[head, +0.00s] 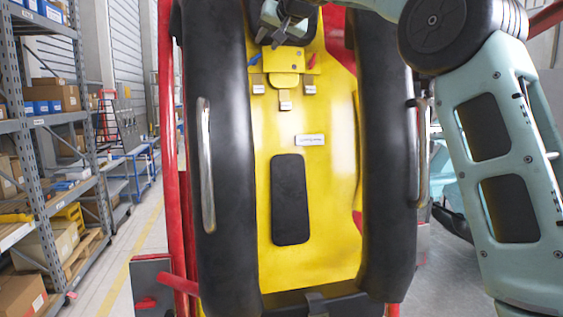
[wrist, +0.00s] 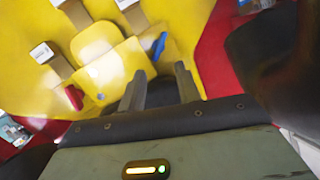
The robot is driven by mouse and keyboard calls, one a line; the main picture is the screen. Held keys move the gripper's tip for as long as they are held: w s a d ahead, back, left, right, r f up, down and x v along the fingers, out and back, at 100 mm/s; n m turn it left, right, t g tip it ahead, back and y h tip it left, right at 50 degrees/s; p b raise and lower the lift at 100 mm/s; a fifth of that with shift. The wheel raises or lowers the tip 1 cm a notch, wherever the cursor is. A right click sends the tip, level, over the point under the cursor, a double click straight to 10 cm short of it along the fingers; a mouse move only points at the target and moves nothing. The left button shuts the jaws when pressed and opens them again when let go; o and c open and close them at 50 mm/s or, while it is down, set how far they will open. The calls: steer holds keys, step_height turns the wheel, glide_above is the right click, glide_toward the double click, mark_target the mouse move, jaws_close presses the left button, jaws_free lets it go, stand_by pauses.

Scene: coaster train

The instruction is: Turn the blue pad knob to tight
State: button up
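The blue pad knob (head: 255,58) is a small blue lever at the left of a yellow panel on the seat back. In the wrist view the blue knob (wrist: 159,45) stands tilted, just beyond my fingertips and apart from them. My gripper (head: 284,38) is at the top of the head view, above and to the right of the blue knob. In the wrist view my gripper (wrist: 158,78) has its two fingers apart with nothing between them. Small pale labels (head: 258,89) sit below the knobs; their writing is too small to read.
A red knob (head: 311,62) is on the panel's right side, also left of my fingers in the wrist view (wrist: 74,97). Thick black padded restraints (head: 222,170) (head: 389,170) flank the yellow seat back (head: 320,225). A black pad (head: 290,200) is lower down. Shelving (head: 85,130) stands far left.

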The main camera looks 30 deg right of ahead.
steer(key=b+v, duration=0.4)
steer(key=v, duration=0.6)
step_height(320, 180, down, 32)
steer(key=s+a+n+g, duration=0.1)
steer(key=s+a+g, duration=0.1)
steer(key=g, duration=0.3)
steer(key=shift+a+n+g+p, duration=0.3)
steer(key=shift+p, duration=0.05)
steer(key=shift+r, duration=0.1)
